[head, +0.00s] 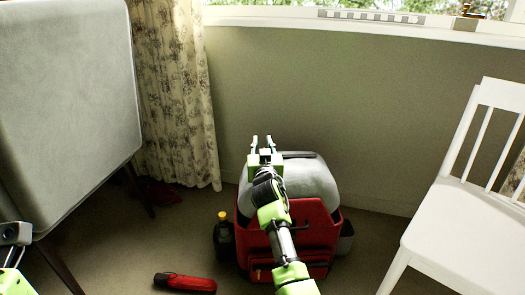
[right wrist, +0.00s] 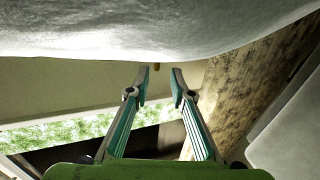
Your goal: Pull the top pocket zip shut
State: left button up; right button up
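In the right wrist view the fingers (right wrist: 160,76) are open, just beside the grey bulging surface (right wrist: 160,30). A small orange-brown tab (right wrist: 156,66) shows between the fingertips; I cannot tell if it is the zip pull. My arm hides part of the suitcase front. My left gripper (head: 14,252) is partly visible at the left edge.
A bottle with a yellow cap (head: 223,228) sits at the suitcase's left side. A red folded object (head: 185,283) lies on the floor in front.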

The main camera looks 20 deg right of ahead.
notch_tip(320, 180, up, 7)
dwell(0.3)
